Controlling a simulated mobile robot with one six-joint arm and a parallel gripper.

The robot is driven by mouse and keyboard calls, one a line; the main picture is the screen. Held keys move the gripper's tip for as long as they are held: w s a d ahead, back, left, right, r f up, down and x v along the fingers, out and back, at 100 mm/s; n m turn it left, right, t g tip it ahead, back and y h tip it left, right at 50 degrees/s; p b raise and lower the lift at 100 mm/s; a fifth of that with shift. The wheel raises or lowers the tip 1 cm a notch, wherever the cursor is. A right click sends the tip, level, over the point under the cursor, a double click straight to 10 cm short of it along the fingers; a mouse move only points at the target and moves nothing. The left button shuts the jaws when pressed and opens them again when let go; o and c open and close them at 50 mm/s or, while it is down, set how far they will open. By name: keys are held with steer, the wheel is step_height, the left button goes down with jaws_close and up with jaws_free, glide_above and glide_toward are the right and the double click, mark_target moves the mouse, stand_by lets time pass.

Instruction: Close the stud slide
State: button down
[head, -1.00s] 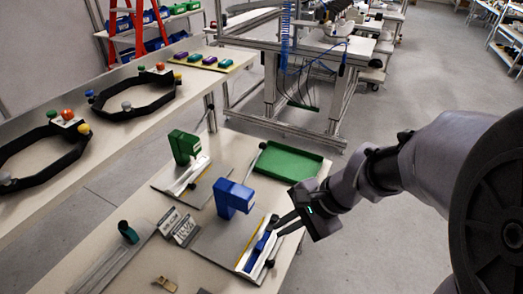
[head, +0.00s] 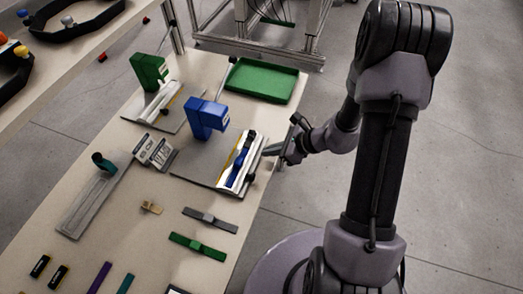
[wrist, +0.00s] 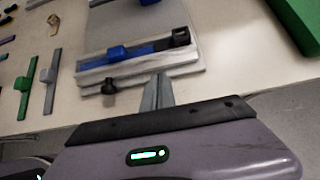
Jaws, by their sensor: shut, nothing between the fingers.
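A blue slide bar (head: 240,166) with a raised block lies in a white rail (head: 252,160) on a grey plate beside a blue post (head: 206,118). In the wrist view the blue bar (wrist: 140,50) has a black piece (wrist: 180,37) at its right end. A black knob (wrist: 108,86) sits at the rail's near edge. My gripper (head: 268,151) is shut and empty at the right side of this fixture. In the wrist view my fingertips (wrist: 158,78) point at the rail's near edge; I cannot tell whether they touch it. No label shows which part is the stud slide.
A similar fixture with a green post (head: 149,70) stands farther back. A green tray (head: 262,80) lies at the table's far right. A grey track with a dark green knob (head: 103,161) is at left. Several small bars, including a green one (head: 197,246), lie in front.

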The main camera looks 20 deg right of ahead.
steer(key=shift+w+a+r, duration=0.1)
steer(key=shift+w+a, duration=0.3)
steer(key=shift+a, duration=0.2)
steer(key=shift+w+a, duration=0.4)
steer(key=shift+a, duration=0.15)
steer(key=w+a, duration=0.1)
steer(key=a, duration=0.1)
steer(key=w+a+b, duration=0.1)
steer(key=w+a, duration=0.1)
steer(key=w+a+b, duration=0.1)
steer(key=a, duration=0.1)
steer(key=shift+w+a, duration=0.3)
steer(key=shift+w, duration=0.05)
steer(key=shift+w+a+r, duration=0.1)
steer(key=shift+w+a, duration=0.2)
steer(key=shift+a, duration=0.15)
